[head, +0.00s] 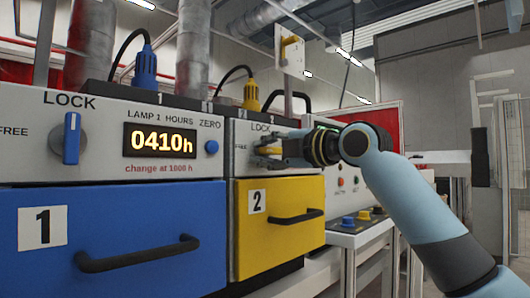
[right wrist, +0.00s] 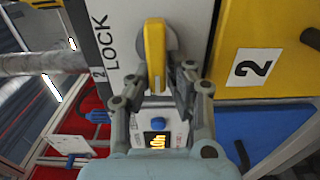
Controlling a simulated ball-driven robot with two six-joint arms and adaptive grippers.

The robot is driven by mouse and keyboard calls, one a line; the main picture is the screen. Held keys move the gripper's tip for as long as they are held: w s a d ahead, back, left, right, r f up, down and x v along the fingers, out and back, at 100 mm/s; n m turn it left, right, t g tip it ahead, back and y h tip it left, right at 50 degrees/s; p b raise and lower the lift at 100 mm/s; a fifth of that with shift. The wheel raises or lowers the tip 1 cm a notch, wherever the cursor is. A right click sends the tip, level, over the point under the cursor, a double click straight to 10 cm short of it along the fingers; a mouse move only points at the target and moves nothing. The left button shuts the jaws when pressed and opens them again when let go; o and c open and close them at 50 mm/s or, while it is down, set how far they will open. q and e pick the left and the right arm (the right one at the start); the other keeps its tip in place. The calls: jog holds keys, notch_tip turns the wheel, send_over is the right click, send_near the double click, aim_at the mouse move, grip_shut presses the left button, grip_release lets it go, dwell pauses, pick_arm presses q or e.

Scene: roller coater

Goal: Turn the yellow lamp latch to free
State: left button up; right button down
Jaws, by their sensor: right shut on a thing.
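The yellow lamp latch (head: 268,150) is on the white panel above yellow drawer 2 (head: 280,225). It lies about level, across the panel, not upright under the LOCK label. In the right wrist view the yellow latch (right wrist: 155,55) shows clearly, with its lower end in that picture between the fingers. My right gripper (head: 270,153) reaches in from the right and is shut on the latch; the fingertips also show in the right wrist view (right wrist: 168,92). My left gripper is not in view.
Blue drawer 1 (head: 120,240) stands at the left, with an upright blue latch (head: 71,138) and a lamp display (head: 160,141) reading 0410h above it. Black drawer handles (head: 295,217) stick out below the gripper. A side console (head: 355,223) stands to the right.

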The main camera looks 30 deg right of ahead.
aim_at(269, 150)
jog(key=c, duration=1.5)
grip_release()
jog(key=shift+r, duration=0.4)
jog(key=shift+o, duration=1.4)
jog(key=shift+f, duration=0.1)
jog(key=shift+w+d+f, duration=0.1)
jog(key=shift+f, duration=0.05)
jog(key=v, duration=0.6)
jog(key=shift+d, duration=0.15)
jog(key=shift+s+d, duration=0.1)
jog(key=shift+s, duration=0.6)
